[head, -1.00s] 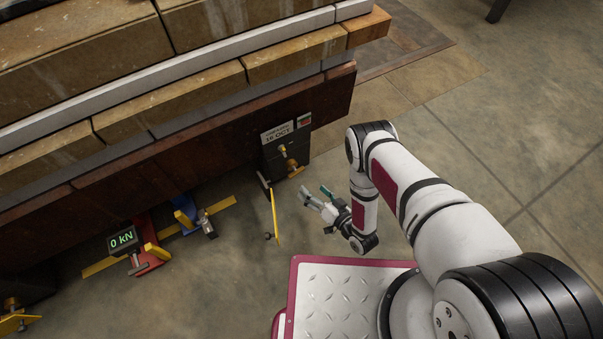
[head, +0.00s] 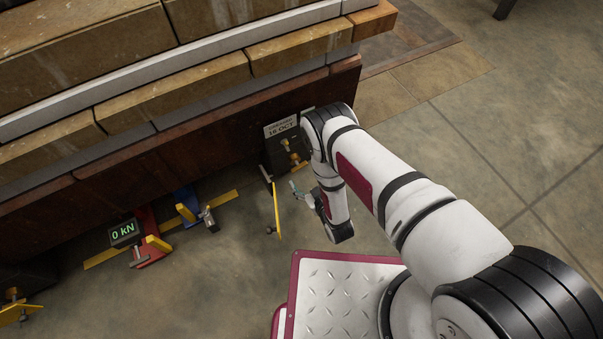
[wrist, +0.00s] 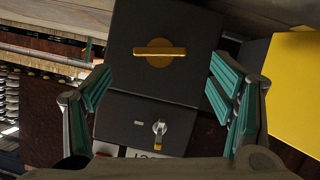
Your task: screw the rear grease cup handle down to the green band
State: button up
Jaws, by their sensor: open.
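A brass bar handle on a round brass hub (wrist: 160,53) sits on the dark box in the wrist view, lying crosswise. In the head view a brass handle (head: 294,159) shows on the dark box below the dated card. I take it as the rear grease cup handle. No green band can be made out. My gripper (wrist: 160,100) is open and empty, its teal-padded fingers apart on either side of the box in the picture, with the handle above the line between them.
A small silver lever with a yellow tip (wrist: 160,130) is on the box's lower block. A yellow plate (head: 277,210) stands close to my gripper. Red (head: 147,240) and blue (head: 187,205) units stand left; a display (head: 123,232) reads 0 kN. Open floor lies right.

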aim_at(298, 164)
jog(key=b+x, duration=0.2)
jog(key=x, duration=0.3)
jog(key=shift+w+a+f, duration=0.1)
jog(key=shift+w, duration=0.25)
jog(key=shift+c, duration=0.3)
jog(key=c, duration=1.1)
